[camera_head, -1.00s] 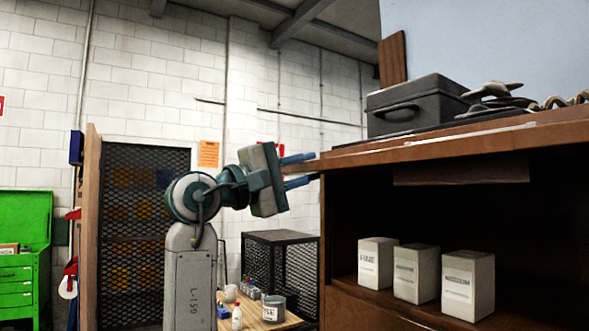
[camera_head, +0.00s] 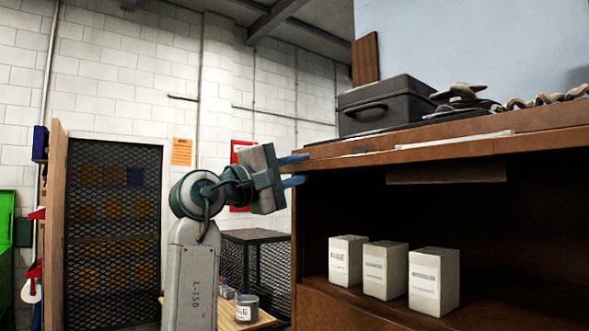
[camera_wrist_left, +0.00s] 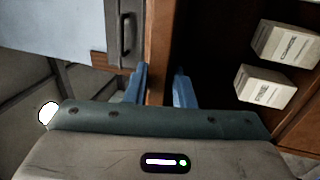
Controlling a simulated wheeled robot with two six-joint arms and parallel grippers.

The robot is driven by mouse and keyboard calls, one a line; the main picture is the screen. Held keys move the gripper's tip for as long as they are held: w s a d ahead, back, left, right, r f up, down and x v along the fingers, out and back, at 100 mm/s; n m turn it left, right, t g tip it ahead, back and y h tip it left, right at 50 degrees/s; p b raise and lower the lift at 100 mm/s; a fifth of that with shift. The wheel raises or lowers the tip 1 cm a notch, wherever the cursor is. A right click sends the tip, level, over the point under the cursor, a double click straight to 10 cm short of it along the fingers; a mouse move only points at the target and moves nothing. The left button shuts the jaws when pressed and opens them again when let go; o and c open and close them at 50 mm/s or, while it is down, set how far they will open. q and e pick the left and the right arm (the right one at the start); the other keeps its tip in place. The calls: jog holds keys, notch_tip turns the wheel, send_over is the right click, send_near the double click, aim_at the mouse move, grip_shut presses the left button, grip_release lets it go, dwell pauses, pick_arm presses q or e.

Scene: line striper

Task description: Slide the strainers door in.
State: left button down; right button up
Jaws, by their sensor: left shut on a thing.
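A brown wooden board lies level at the top of the cabinet opening. It seems to be the strainers door (camera_wrist_left: 156,50), but I cannot clearly tell it from the cabinet top (camera_head: 480,148). My left gripper (camera_head: 292,169) is shut on its edge, with one blue finger above and one below. In the left wrist view the gripper (camera_wrist_left: 160,86) has the board between its fingers. Below it is an open compartment with three pale labelled boxes (camera_head: 345,262), presumably the strainers. Two of these boxes (camera_wrist_left: 262,88) show in the left wrist view. My right gripper is not in view.
On the cabinet top stand a dark case (camera_head: 385,103) and grey metal parts (camera_head: 463,97). At the left are a mesh door (camera_head: 115,230) and part of a green cabinet (camera_head: 5,235). A dark mesh cage (camera_head: 262,262) and a low wooden table (camera_head: 240,318) stand behind my arm.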

pick_arm(q)
jog(key=shift+w+d+r, duration=0.1)
jog(key=shift+w+d, duration=0.3)
jog(key=shift+d, duration=0.2)
jog(key=shift+w+d, duration=0.7)
jog(key=shift+d, duration=0.25)
jog(key=shift+w+d, duration=0.65)
jog(key=shift+d, duration=0.25)
jog(key=c, duration=1.4)
grip_release()
jog(key=shift+o, duration=1.3)
jog(key=shift+w+d, duration=0.1)
jog(key=shift+d, duration=0.1)
